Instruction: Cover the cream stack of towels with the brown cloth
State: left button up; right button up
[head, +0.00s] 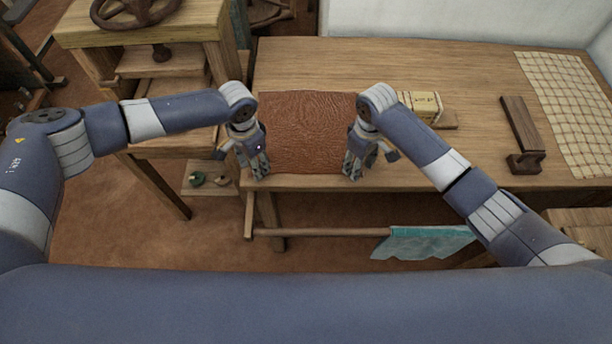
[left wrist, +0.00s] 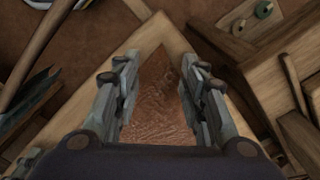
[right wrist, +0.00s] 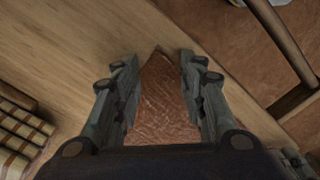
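The brown cloth (head: 308,130) lies spread flat on the wooden table, its near edge by the table's front edge. The cream stack of towels (head: 424,103) sits to the right of the cloth, partly hidden behind my right forearm. My left gripper (head: 261,172) points down at the cloth's near left corner. In the left wrist view, its fingers are apart with the cloth's corner (left wrist: 158,100) between them. My right gripper (head: 352,172) points down at the near right corner. In the right wrist view, its fingers are apart around that corner (right wrist: 160,95). Contact with the cloth cannot be told.
The stack rests on a small wooden board (head: 447,119). A dark wooden tool (head: 521,133) and a checked cloth (head: 568,105) lie farther right. A wooden stand with a wheel (head: 135,12) is at left. The table behind the brown cloth is clear.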

pick_arm(q)
jog(key=shift+f, duration=0.3)
pick_arm(e)
jog(key=shift+f, duration=0.25)
pick_arm(q)
jog(key=shift+f, duration=0.1)
pick_arm(e)
jog(key=shift+f, duration=0.15)
pick_arm(q)
jog(key=shift+f, duration=0.15)
jog(key=c, duration=0.9)
pick_arm(e)
jog(key=shift+s, duration=0.1)
jog(key=c, duration=0.9)
pick_arm(q)
grip_shut()
pick_arm(e)
jog(key=shift+f, duration=0.1)
grip_shut()
pick_arm(q)
jog(key=shift+s+a+f, duration=0.1)
jog(key=shift+a, duration=0.1)
pick_arm(e)
jog(key=shift+d+f, duration=0.1)
jog(key=shift+d, duration=0.1)
